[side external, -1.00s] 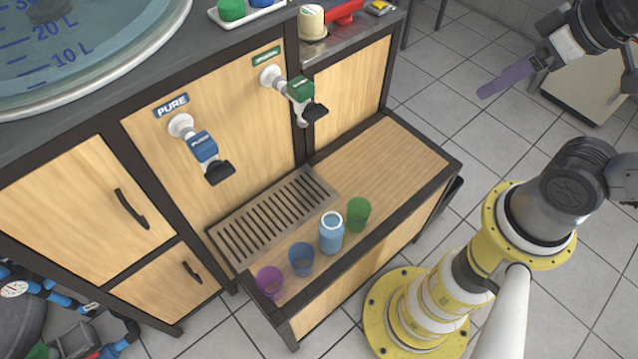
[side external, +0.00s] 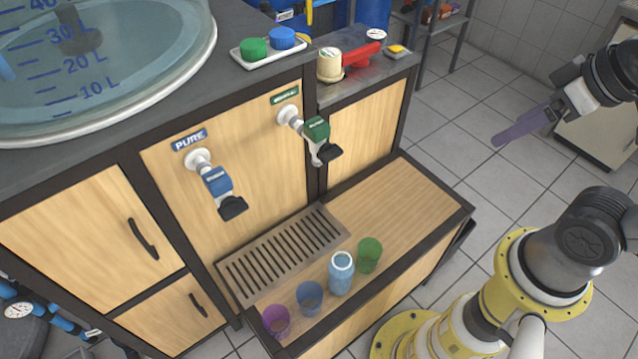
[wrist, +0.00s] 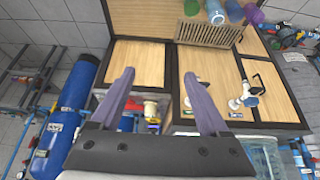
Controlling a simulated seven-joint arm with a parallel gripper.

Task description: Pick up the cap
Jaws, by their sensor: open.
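Two round caps, a green cap (side external: 254,48) and a blue cap (side external: 283,38), lie side by side on a small white tray (side external: 256,58) on the dark counter in the side external view. I cannot tell which of them the task means. My gripper (side external: 499,139) has purple fingers and hangs in the air at the right, well apart from the tray. In the wrist view my gripper (wrist: 158,76) shows its two fingers spread with nothing held between them. I cannot make out the caps in the wrist view.
A cream-coloured canister (side external: 330,64) and a red handle (side external: 361,54) stand right of the tray. A large clear tank (side external: 110,95) is left of it. Below are two taps, a drain grate (side external: 285,252), several cups and a blue bottle (side external: 341,273). The air between gripper and cabinet looks clear.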

